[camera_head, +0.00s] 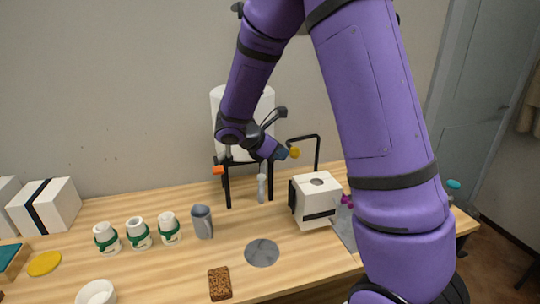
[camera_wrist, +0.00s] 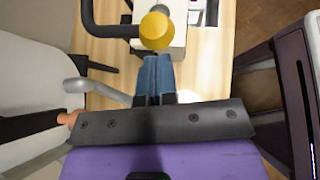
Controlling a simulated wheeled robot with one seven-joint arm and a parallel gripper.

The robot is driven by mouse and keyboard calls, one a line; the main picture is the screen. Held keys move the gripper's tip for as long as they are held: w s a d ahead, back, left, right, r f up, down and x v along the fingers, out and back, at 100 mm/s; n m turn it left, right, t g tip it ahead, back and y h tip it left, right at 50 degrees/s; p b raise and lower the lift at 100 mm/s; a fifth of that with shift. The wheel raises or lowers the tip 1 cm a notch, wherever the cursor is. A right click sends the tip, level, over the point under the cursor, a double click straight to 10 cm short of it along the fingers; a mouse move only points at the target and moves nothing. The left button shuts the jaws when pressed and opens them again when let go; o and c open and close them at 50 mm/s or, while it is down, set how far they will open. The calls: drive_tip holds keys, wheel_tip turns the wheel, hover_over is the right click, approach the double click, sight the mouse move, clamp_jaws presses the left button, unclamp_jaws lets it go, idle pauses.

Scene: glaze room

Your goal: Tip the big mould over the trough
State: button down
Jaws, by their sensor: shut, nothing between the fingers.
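The big mould (camera_head: 316,198) is a white block with a black band and a round hole in its top. It stands upright right of the table's middle in the head view. A black bent bar (camera_head: 318,150) rises behind it and carries a yellow knob (camera_head: 295,153). In the wrist view the knob (camera_wrist: 155,28) lies just beyond my fingertips. My gripper (camera_head: 282,153) is shut and empty, its blue fingers (camera_wrist: 156,75) pointing at the knob. I cannot tell whether they touch it. I cannot make out the trough with certainty; my arm hides the area right of the mould.
A white tank (camera_head: 265,108) with an orange tap (camera_head: 218,171) stands on a black stand behind my gripper. A grey jug (camera_head: 202,222), several white cups with green bands (camera_head: 138,233), a brown sponge-like block (camera_head: 219,284) and a grey disc (camera_head: 262,253) are on the table.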

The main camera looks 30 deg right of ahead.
drive_tip(key=shift+d+r, duration=0.1)
drive_tip(key=shift+d, duration=0.15)
drive_tip(key=shift+d, duration=0.1)
